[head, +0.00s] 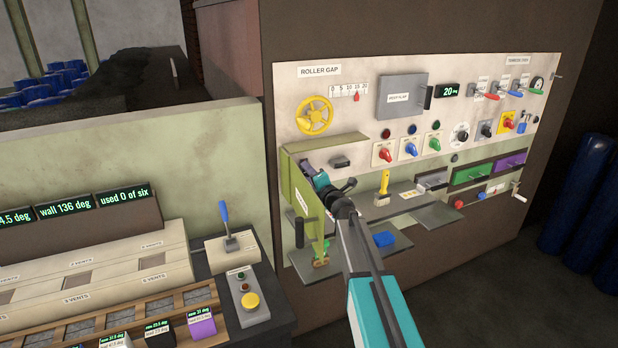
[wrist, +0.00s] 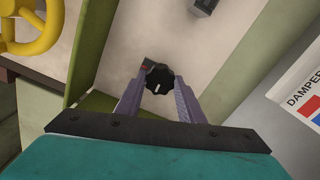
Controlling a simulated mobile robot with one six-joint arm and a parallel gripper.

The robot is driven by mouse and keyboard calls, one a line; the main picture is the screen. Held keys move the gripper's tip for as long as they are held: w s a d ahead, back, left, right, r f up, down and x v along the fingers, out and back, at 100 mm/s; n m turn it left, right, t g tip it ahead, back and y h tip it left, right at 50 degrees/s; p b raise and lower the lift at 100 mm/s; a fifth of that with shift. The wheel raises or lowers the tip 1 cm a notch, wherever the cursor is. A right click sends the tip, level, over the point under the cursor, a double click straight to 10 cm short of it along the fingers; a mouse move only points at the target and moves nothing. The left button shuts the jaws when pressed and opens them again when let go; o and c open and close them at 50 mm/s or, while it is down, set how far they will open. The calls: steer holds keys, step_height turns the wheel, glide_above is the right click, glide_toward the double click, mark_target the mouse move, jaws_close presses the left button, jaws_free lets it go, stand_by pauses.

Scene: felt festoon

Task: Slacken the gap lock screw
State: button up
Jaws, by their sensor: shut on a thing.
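The gap lock screw shows in the wrist view as a black, lobed knob (wrist: 158,76) with a white mark on its face. It sits by the pale back panel inside a small green compartment. My gripper (wrist: 158,84) is shut on the knob, one finger on each side. In the head view my gripper (head: 317,181) reaches into the green compartment (head: 288,170) below the yellow wheel, and the knob is hidden there. A small dark red patch shows beside the knob in the wrist view.
The yellow handwheel (head: 314,116) is above the compartment and shows at the wrist view's upper left (wrist: 30,28). The open green door (head: 307,215) stands close to my arm. A grey shelf (head: 395,205) carries a yellow-handled tool (head: 384,184). A small grey block (head: 340,162) is nearby.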

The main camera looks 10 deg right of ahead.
steer(key=shift+f, duration=0.1)
stand_by(0.4)
steer(key=o, duration=1.1)
steer(key=shift+c, duration=0.2)
steer(key=shift+s, duration=0.1)
steer(key=b+v, duration=0.2)
steer(key=v, duration=1.1)
steer(key=shift+s, duration=0.3)
steer(key=shift+d, duration=0.15)
